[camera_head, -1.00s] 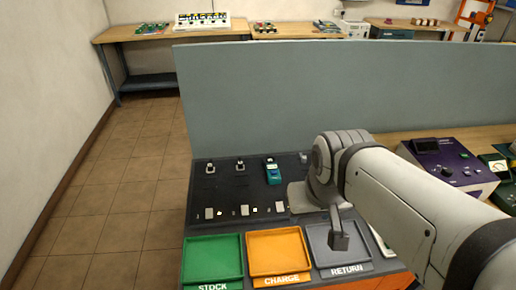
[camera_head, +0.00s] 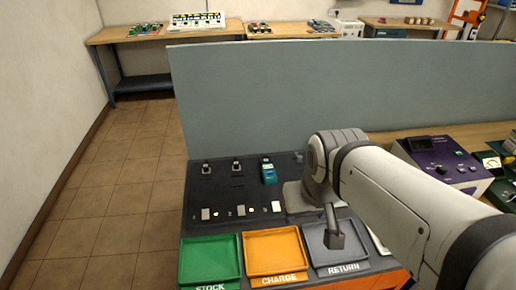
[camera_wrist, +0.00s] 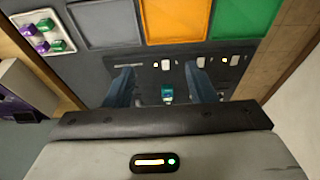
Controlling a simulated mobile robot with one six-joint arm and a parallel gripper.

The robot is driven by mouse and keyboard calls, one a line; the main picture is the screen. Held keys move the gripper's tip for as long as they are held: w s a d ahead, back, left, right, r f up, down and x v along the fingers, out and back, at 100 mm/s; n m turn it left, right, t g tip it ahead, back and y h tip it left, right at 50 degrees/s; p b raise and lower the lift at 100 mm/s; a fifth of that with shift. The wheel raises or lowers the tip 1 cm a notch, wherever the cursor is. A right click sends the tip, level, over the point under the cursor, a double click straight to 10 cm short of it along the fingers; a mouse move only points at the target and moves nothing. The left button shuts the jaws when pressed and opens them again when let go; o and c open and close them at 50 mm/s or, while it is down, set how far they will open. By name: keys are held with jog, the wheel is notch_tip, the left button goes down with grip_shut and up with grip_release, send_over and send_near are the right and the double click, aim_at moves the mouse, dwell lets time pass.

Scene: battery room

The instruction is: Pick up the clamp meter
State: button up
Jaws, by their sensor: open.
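I cannot make out a clamp meter for certain in either view. A small teal device (camera_head: 268,174) with a dark top stands at the right of three positions on the dark board (camera_head: 222,190). It also shows in the wrist view (camera_wrist: 167,95), between and beyond my fingers. My gripper (camera_wrist: 161,85) is open and empty, its two blue-grey fingers apart over the board. In the head view the gripper is mostly hidden by my arm.
Green (camera_head: 210,259), orange (camera_head: 274,250) and grey (camera_head: 335,245) trays line the front. A purple instrument (camera_head: 440,163) and a green gauge box (camera_head: 490,162) stand right. A grey partition (camera_head: 330,95) rises behind. The wrist view shows a white tray (camera_wrist: 57,47) of purple and green pieces.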

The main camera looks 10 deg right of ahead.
jog(key=shift+o, duration=1.4)
jog(key=shift+w, duration=0.35)
jog(key=shift+o, duration=0.5)
jog(key=w+f+b, duration=0.4)
jog(key=w, duration=1.1)
jog(key=shift+w, duration=0.4)
jog(key=t+b, duration=0.1)
jog(key=b, duration=0.3)
send_near(269, 168)
jog(key=shift+s+a+f, duration=0.1)
jog(key=shift+s+f, duration=0.15)
jog(key=shift+f, duration=0.6)
jog(key=shift+w+p+x, duration=0.2)
jog(key=shift+p+x, duration=0.35)
jog(key=shift+x, duration=1.4)
jog(key=shift+w+p+x, duration=0.2)
jog(key=shift+p+x, duration=0.3)
jog(key=shift+x, duration=1.45)
